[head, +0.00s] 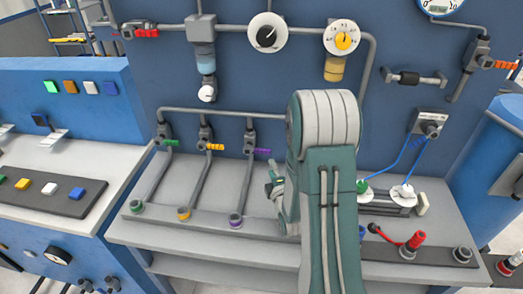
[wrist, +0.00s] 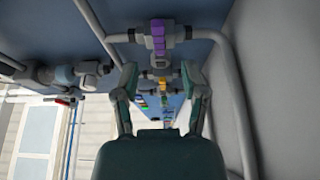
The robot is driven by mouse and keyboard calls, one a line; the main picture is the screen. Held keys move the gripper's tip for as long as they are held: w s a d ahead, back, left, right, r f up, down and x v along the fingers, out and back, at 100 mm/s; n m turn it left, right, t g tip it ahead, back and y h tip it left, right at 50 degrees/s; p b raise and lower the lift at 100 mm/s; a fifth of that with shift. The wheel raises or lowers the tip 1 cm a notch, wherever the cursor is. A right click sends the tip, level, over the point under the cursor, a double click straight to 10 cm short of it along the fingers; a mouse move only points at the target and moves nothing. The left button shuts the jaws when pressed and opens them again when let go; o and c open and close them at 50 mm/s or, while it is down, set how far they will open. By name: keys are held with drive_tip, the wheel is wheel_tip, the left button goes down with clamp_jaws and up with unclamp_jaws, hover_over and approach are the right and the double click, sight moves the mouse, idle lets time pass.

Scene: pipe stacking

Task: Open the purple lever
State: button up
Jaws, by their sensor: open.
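The purple lever (head: 262,151) sticks out to the right from a dark valve (head: 250,138) on the third down-pipe of the blue panel. In the wrist view the purple lever (wrist: 158,38) shows at the top centre, in line with the gap between my fingers. My gripper (wrist: 158,75) is open and empty, its two fingers spread apart and not visibly touching the lever. In the head view my gripper (head: 275,188) shows just below and right of the lever, partly hidden by my arm.
Green (head: 171,143) and orange (head: 215,147) levers sit on similar valves to the left. Their slanted pipes run down to a grey bench (head: 150,238). Right of my arm are blue cables (head: 390,166) and a red plug (head: 415,240). A large pipe (wrist: 240,95) passes right of my gripper.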

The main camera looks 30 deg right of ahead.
sight(264, 153)
drive_tip(key=x, duration=0.5)
drive_tip(key=a+x, duration=0.1)
drive_tip(key=x, duration=0.2)
drive_tip(key=shift+w, duration=0.2)
drive_tip(key=shift+w+d, duration=0.3)
drive_tip(key=shift+d, duration=0.05)
drive_tip(key=shift+a, duration=0.1)
clamp_jaws()
